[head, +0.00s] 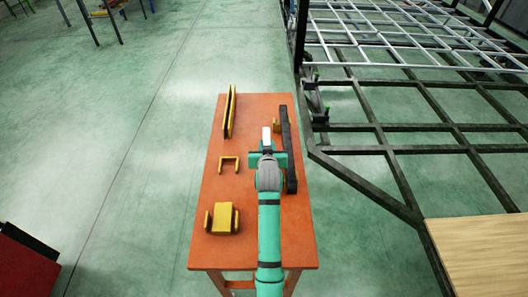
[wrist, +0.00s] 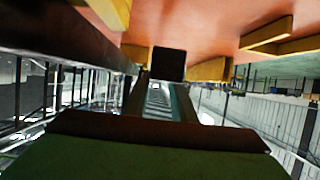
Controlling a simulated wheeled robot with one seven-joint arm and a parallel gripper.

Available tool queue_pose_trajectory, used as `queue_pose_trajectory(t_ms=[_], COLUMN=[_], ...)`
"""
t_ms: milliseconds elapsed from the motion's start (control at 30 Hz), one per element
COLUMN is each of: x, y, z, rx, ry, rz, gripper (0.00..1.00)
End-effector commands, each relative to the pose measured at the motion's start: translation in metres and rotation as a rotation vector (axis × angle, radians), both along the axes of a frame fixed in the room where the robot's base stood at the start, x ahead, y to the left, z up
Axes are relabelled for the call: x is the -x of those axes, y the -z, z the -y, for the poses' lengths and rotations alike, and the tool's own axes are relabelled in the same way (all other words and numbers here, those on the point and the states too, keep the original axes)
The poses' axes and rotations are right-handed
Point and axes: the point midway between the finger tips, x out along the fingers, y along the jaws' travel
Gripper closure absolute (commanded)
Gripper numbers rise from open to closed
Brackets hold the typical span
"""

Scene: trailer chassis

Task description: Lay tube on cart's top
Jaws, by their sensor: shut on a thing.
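My gripper (head: 266,150) is over the right half of the orange cart's top (head: 257,220), pointing toward its far end. It is shut on a pale, bright piece, which I take for the tube (head: 266,139); it juts forward from the fingers. In the wrist view a dark square face (wrist: 168,64) sits at the fingertips, most likely the tube's near end. The cart's top shows orange along the upper edge of the wrist view (wrist: 190,20). I cannot tell whether the tube touches the top, and its far part is hidden.
A long black bar (head: 289,150) lies along the cart's right edge, close beside my gripper. Yellow pieces stand at left: a long one (head: 230,112), a U-shaped one (head: 229,164) and a block (head: 223,218). The dark trailer frame (head: 375,150) is to the right.

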Motion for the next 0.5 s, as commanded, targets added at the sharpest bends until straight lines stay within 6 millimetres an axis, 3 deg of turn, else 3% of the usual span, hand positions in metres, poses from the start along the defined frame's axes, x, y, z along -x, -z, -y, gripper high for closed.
queue_pose_trajectory(t_ms=[333,500], x=[-0.015,-0.015], y=[0.021,0.045], z=[-0.010,-0.009], rx=[0.001,0.000], ry=[0.002,0.003], rz=[0.002,-0.002], gripper=[1.00,1.00])
